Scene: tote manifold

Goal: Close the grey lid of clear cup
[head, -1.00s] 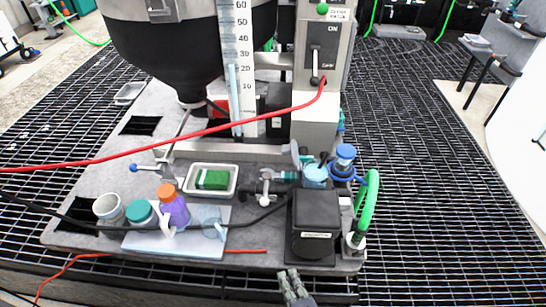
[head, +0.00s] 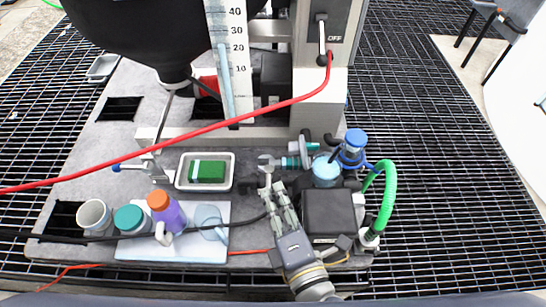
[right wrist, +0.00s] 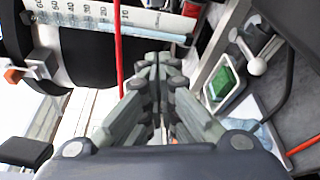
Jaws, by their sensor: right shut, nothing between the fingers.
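My left gripper is not in view.
A purple bottle with an orange cap (head: 166,213), a teal-lidded jar (head: 132,218) and a white cup (head: 94,215) stand left of the cup. A tray with a green block (head: 207,171) lies behind. A black box (head: 328,213) stands right. A red cable (head: 180,139) crosses above.

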